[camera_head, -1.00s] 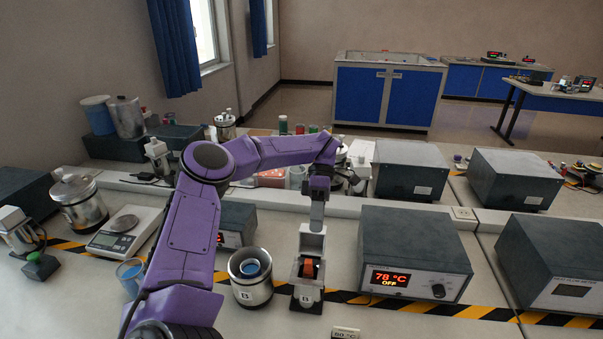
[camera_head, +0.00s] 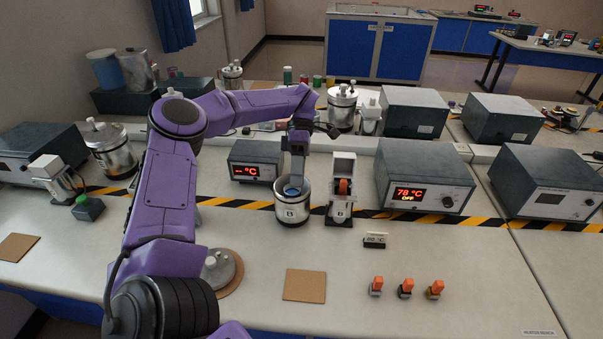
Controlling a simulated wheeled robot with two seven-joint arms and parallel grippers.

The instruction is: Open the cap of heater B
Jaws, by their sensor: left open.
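Heater B (camera_head: 287,213) is a silver cylinder with a "B" label and an open mouth; something blue shows inside. Right beside it stands a small switch box (camera_head: 340,210) also marked "B". Its white cap (camera_head: 344,165) stands upright, and an orange-red switch (camera_head: 343,187) is exposed below it. My left gripper (camera_head: 296,182) is open and points down at heater B's mouth, left of the switch box and apart from the white cap. Its fingertips are small and partly hidden, so contact with the blue thing cannot be told. My right gripper is not in view.
A heater control box (camera_head: 420,180) reads 78 °C OFF to the right. A grey knobbed lid (camera_head: 218,266) lies on a round cork mat, partly behind my arm. Three orange-topped pieces (camera_head: 405,288) stand in front. A square cork mat (camera_head: 304,285) lies on clear bench.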

